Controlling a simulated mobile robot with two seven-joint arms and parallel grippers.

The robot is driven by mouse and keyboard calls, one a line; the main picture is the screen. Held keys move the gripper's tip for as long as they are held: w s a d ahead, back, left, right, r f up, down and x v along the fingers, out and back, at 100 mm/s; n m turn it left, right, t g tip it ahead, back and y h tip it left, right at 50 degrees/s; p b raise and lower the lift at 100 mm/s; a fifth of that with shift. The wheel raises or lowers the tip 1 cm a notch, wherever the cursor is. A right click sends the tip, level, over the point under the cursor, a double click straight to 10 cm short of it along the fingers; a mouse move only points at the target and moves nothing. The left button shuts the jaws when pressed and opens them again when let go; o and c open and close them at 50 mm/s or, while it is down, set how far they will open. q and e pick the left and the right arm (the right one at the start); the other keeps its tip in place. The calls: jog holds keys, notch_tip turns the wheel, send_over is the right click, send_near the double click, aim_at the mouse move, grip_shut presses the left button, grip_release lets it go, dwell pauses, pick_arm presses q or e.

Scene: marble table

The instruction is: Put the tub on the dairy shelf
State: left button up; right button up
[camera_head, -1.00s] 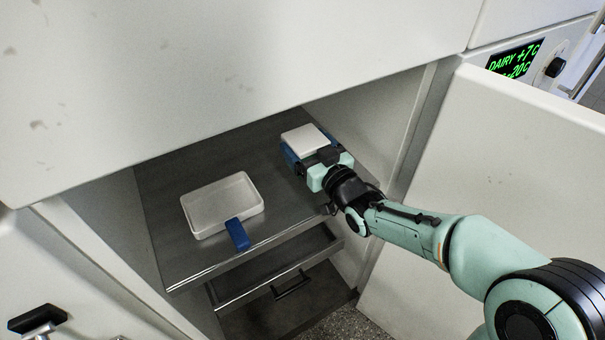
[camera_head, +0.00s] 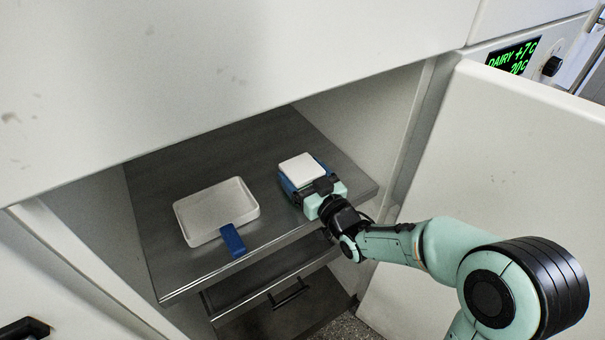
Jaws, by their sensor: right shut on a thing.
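The tub (camera_head: 297,168) has a white lid and a blue body, and is over the right part of the grey shelf (camera_head: 272,128) inside the open fridge compartment. My right gripper (camera_head: 306,187) reaches in from the right and is shut on the tub. The gripper hides part of the tub's near side. I cannot tell whether the tub's underside touches the shelf. A green display reading DAIRY +7C (camera_head: 513,58) is at the upper right. My left gripper is not in view.
A shallow white tray (camera_head: 194,208) with a blue tab (camera_head: 232,241) lies on the left of the shelf. A drawer with a dark handle (camera_head: 289,293) is below. The open white door (camera_head: 490,160) stands at the right. The shelf's back is clear.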

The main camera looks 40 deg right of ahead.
jog(key=shift+f, duration=0.1)
jog(key=o, duration=1.1)
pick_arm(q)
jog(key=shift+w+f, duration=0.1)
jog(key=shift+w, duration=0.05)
pick_arm(e)
jog(key=shift+s+r, duration=0.2)
jog(key=s, duration=0.5)
jog(key=shift+s+a, duration=0.1)
jog(key=shift+a, duration=0.25)
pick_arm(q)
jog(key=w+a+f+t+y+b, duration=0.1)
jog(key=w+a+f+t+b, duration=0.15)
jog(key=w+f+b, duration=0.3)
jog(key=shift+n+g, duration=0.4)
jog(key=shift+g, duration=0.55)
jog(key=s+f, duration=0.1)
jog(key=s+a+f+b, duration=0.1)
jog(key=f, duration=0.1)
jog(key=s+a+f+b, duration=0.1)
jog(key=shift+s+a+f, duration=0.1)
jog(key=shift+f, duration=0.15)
pick_arm(e)
jog(key=s, duration=0.6)
jog(key=shift+s+a, duration=0.15)
jog(key=shift+a, duration=0.2)
